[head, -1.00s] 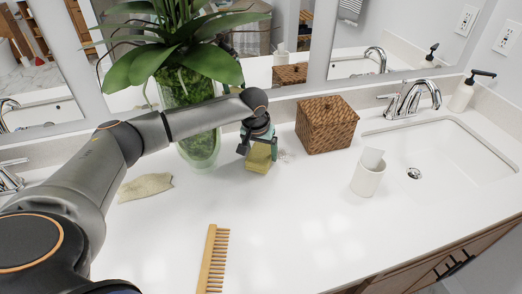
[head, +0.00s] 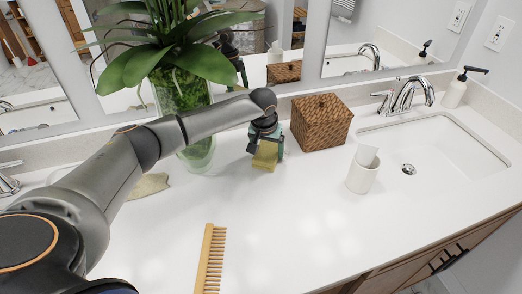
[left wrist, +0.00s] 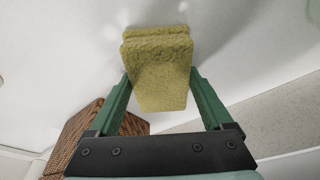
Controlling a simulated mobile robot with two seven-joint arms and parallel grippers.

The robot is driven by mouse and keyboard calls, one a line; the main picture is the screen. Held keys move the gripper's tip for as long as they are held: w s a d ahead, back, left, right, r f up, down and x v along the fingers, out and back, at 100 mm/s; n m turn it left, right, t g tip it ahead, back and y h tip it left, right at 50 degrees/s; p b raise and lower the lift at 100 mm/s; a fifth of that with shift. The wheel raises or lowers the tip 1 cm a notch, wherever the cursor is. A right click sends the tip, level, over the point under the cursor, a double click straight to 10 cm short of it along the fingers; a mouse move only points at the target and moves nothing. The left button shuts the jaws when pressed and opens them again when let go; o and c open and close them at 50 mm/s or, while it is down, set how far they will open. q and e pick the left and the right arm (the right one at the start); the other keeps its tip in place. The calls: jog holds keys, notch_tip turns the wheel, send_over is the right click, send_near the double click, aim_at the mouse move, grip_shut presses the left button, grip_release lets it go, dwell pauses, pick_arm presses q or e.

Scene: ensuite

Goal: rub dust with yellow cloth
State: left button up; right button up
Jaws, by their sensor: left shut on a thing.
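My left gripper (head: 266,148) is shut on a thick folded yellow cloth (head: 265,157), low over the white counter, left of the wicker box. The left wrist view shows the cloth (left wrist: 160,75) between the green fingers, hanging out past their tips. I cannot tell whether its lower edge touches the counter. No dust shows clearly now; the cloth and gripper hide the counter right under them. My right gripper is not in view.
The wicker box (head: 322,125) stands close right of the gripper, and a glass vase with a plant (head: 183,95) close left. A beige cloth (head: 150,185), a wooden comb (head: 209,260), a white cup (head: 363,172) and a sink (head: 440,145) are farther off. The middle counter is clear.

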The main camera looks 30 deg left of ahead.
aim_at(292, 151)
pick_arm(q)
jog(key=shift+w+d+f+b, duration=0.15)
jog(key=shift+w+d+b, duration=0.15)
jog(key=shift+w+d, duration=1.1)
jog(key=shift+w+d+f+b, duration=0.1)
jog(key=shift+w+d+b, duration=0.45)
jog(key=shift+w+d, duration=0.6)
jog(key=shift+w, duration=0.3)
jog(key=shift+r+p, duration=0.35)
jog(key=shift+p, duration=0.05)
jog(key=p, duration=0.1)
jog(key=s+a+p, duration=0.1)
jog(key=p, duration=0.1)
jog(key=shift+s+a+r, duration=0.1)
jog(key=shift+s+a, duration=0.1)
jog(key=shift+s, duration=0.05)
jog(key=shift+s+a+f+p, duration=0.25)
jog(key=shift+s+a+p, duration=0.15)
jog(key=shift+s+a, duration=0.2)
jog(key=shift+s+a+f, duration=0.15)
jog(key=shift+s+a, duration=0.2)
jog(key=shift+s, duration=0.15)
jog(key=shift+s+a, duration=1.05)
jog(key=shift+s, duration=0.2)
jog(key=shift+s+a, duration=1.05)
jog(key=shift+s, duration=0.2)
